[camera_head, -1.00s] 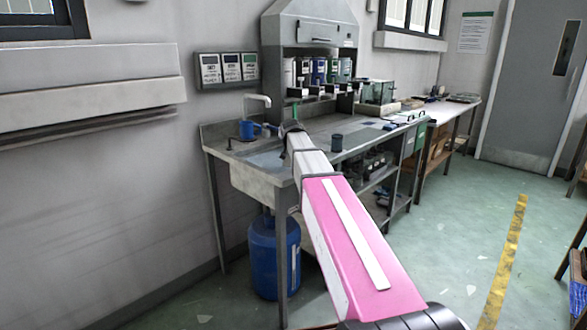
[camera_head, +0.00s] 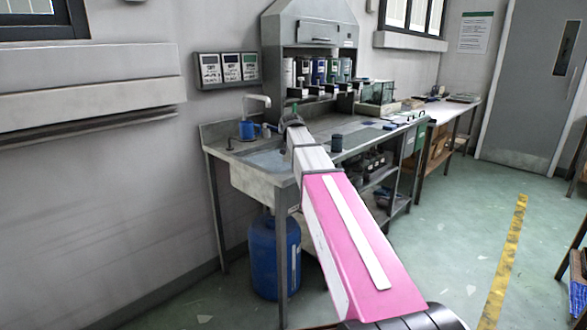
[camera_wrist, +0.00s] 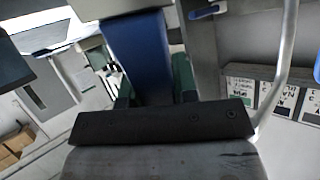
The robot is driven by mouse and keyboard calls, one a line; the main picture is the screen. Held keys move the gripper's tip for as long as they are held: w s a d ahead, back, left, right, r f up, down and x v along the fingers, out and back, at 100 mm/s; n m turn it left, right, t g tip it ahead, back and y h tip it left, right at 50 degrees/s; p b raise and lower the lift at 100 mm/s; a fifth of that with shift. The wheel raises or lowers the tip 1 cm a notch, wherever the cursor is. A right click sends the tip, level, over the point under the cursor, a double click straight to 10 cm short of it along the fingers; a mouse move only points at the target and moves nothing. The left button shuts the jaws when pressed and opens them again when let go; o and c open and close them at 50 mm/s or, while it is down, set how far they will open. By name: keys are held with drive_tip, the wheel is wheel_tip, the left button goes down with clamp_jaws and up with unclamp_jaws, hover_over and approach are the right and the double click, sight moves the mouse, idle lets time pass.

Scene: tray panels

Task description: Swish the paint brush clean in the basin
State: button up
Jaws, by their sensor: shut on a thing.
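My gripper (camera_wrist: 155,88) is shut on a broad blue piece, which appears to be the handle of the paint brush (camera_wrist: 140,45). It runs up between the two green fingers in the wrist view, and its bristle end cannot be made out. In the head view my wrist (camera_head: 292,122) is over the sink bench by the right side of the basin (camera_head: 265,158), and my own arm hides most of the gripper. The basin is a pale sink set in the left end of the bench. Whether the brush touches water cannot be told.
A blue cup (camera_head: 247,130) stands by the tap. A hood (camera_head: 312,45) with several cans backs the bench.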

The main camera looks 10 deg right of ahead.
drive_tip(key=shift+r, duration=5.95)
